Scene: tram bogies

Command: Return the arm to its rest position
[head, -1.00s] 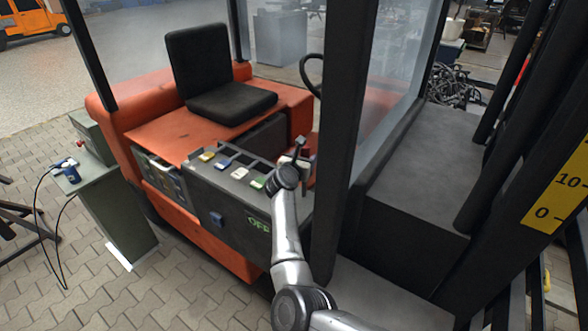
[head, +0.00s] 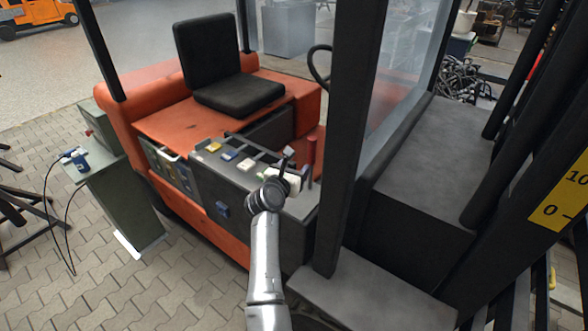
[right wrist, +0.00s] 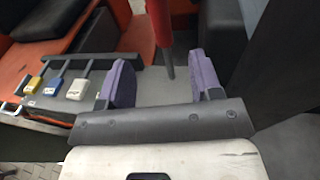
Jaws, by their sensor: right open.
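My right arm (head: 264,255) reaches up from the bottom of the head view to the dark control panel (head: 208,184) of the orange forklift. My right gripper (head: 287,160) is over the right end of the panel and is partly hidden by its own wrist. In the right wrist view, its two purple-padded fingers (right wrist: 163,82) are apart, with nothing held. A red-handled lever (right wrist: 160,20) shows beyond the gap between them. The lever also stands right of the gripper in the head view (head: 312,150). My left gripper is out of view.
A black pillar (head: 345,130) stands just right of my arm. The black seat (head: 215,65) is behind the panel. Yellow, blue and white switches (head: 229,155) line the panel. A green cabinet (head: 125,200) with a blue cabled device stands left. Paving in front is clear.

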